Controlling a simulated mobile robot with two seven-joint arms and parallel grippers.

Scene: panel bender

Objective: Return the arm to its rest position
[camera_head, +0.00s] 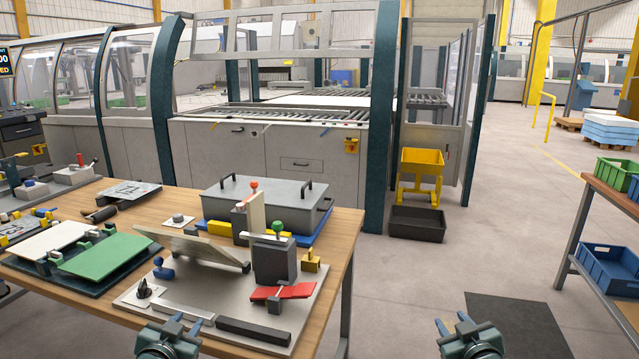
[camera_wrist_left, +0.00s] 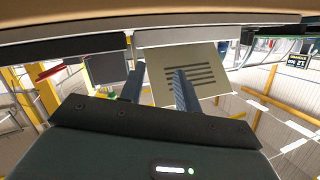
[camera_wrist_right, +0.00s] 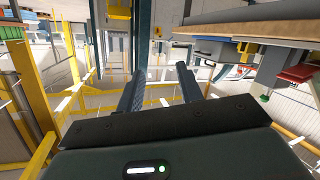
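My left gripper (camera_head: 187,323) is at the bottom of the head view, just in front of the table's front edge. Its two fingers stand apart in the left wrist view (camera_wrist_left: 159,88), with nothing visibly held between them. A beige slotted panel (camera_wrist_left: 205,75) shows beyond these fingers, apart from them as far as I can tell. My right gripper (camera_head: 452,323) is at the bottom right of centre in the head view, over open floor right of the table. Its fingers are apart and empty in the right wrist view (camera_wrist_right: 160,85). Most of both arms is out of view.
The wooden table (camera_head: 345,225) carries a fixture plate (camera_head: 135,296) with a tilted plate (camera_head: 196,249), a grey case (camera_head: 262,205) and a green sheet (camera_head: 105,256). A shelf with blue (camera_head: 608,268) and green bins stands right.

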